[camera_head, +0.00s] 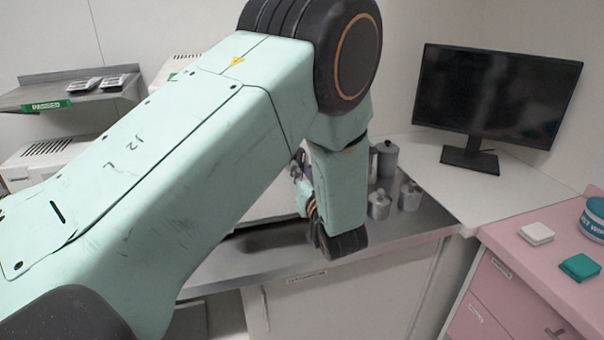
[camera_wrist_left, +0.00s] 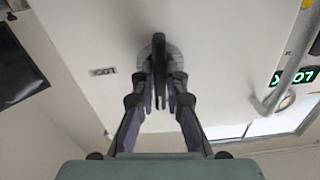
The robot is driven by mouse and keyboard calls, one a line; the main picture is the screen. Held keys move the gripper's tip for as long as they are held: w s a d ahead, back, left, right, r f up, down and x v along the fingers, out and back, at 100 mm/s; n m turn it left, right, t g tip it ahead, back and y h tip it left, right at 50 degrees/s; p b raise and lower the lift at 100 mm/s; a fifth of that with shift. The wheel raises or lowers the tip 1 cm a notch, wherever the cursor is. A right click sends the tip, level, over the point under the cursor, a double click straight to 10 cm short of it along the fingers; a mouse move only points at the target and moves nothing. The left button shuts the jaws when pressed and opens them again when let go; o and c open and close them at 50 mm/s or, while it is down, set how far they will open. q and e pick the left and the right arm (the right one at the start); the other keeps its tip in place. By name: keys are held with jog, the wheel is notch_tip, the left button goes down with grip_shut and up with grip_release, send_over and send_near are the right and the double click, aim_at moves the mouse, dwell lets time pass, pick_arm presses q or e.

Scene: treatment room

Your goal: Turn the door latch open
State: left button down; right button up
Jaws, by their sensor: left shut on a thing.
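The door latch (camera_wrist_left: 159,46) is a dark lever on a round grey base, set on a pale door panel (camera_wrist_left: 100,35) in the left wrist view. My left gripper (camera_wrist_left: 161,85) has its two dark fingers closed on either side of the lever. In the head view my mint-green left arm crosses the picture, and only a small part of the left gripper (camera_head: 298,168) shows beside the wrist. The arm hides the latch and most of the door there. My right gripper is not in view.
Metal canisters (camera_head: 386,158) stand on the steel counter (camera_head: 400,228) close to the right of my wrist. A monitor (camera_head: 497,95) stands at the back right. A pink cabinet (camera_head: 530,285) is at the right.

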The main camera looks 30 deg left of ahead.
pick_arm(q)
jog(key=shift+r+n, duration=0.1)
jog(key=shift+n, duration=0.7)
jog(key=c, duration=1.4)
grip_release()
jog(key=shift+s+d+r, duration=0.1)
notch_tip(320, 180, up, 10)
jog(key=shift+f, duration=0.1)
